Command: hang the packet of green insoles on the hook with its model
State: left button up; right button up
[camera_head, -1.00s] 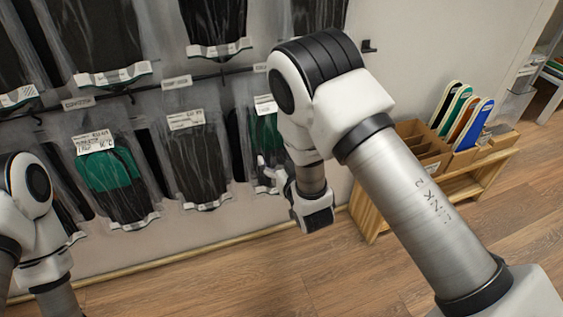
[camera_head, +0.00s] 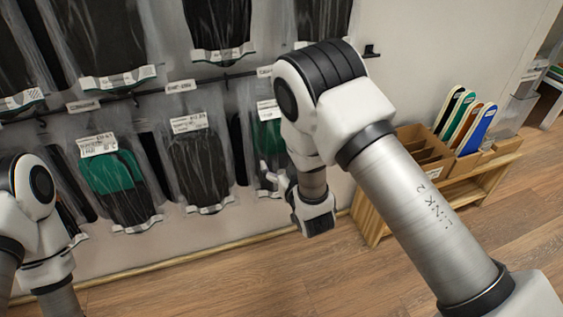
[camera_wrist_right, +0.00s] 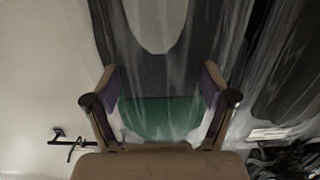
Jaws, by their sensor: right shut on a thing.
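A clear packet with a green and dark insole (camera_head: 268,138) and a white label shows in the head view, partly behind my right arm. My right gripper (camera_head: 268,172) is at its lower part, its fingers partly hidden. In the right wrist view, the fingers (camera_wrist_right: 160,100) are shut on the packet, with its green band (camera_wrist_right: 160,118) between them. Another packet with a green and black insole (camera_head: 112,178) hangs at the left of the lower row. My left arm shows at the left edge, but its gripper is out of view.
Black insole packets (camera_head: 198,165) hang on the wall rack, close to the held packet. A black hook end (camera_head: 372,51) sticks out right of the upper row. A wooden shelf (camera_head: 440,185) with cardboard bins and colored insoles (camera_head: 478,128) stands at right. Wood floor is clear.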

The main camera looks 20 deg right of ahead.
jog(key=o, duration=1)
jog(key=shift+o, duration=0.2)
